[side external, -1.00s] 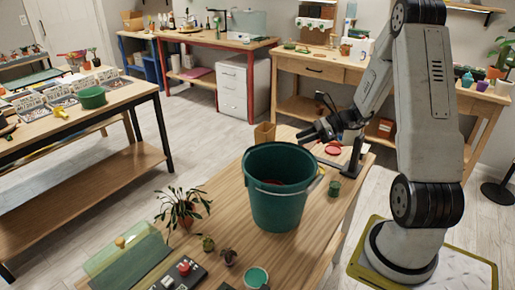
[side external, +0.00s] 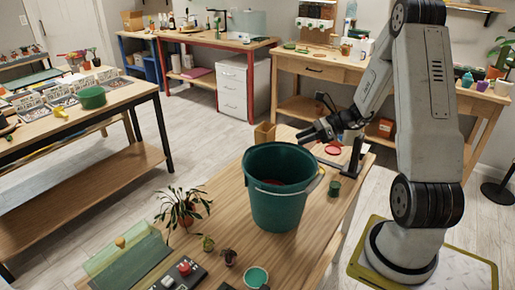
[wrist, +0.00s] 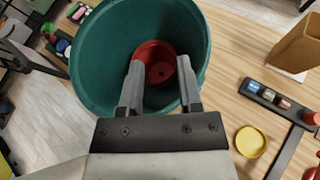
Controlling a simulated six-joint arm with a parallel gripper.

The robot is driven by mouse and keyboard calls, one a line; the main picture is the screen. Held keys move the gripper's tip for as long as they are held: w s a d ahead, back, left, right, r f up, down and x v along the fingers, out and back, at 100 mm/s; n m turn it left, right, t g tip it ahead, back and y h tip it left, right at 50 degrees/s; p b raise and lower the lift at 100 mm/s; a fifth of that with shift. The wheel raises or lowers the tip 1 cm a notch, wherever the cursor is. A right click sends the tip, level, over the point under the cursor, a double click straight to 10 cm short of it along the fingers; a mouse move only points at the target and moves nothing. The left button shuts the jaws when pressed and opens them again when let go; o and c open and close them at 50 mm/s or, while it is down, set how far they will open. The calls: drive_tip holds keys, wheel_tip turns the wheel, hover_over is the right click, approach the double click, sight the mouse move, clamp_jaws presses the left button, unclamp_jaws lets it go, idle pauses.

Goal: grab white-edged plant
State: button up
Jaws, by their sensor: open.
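A plant with long narrow leaves (side external: 182,203) stands on the near wooden table, left of the green bucket; its leaves look pale-edged, but it is too small to be sure. It does not show in the wrist view. My gripper (side external: 306,138) is above and behind the bucket (side external: 279,205), away from the plant. A red pot (wrist: 153,53) lies inside the bucket, partly hidden by the fingers.
Small plants (side external: 229,257), a teal cup (side external: 256,277), a control box (side external: 180,275) and a green case (side external: 132,262) crowd the table's near left. A small green pot (side external: 334,188) stands right of the bucket. A tan box (wrist: 298,42) and yellow lid (wrist: 251,141) lie right in the wrist view.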

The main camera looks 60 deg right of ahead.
drive_tip(key=o, duration=0.7)
drive_tip(key=shift+o, duration=0.2)
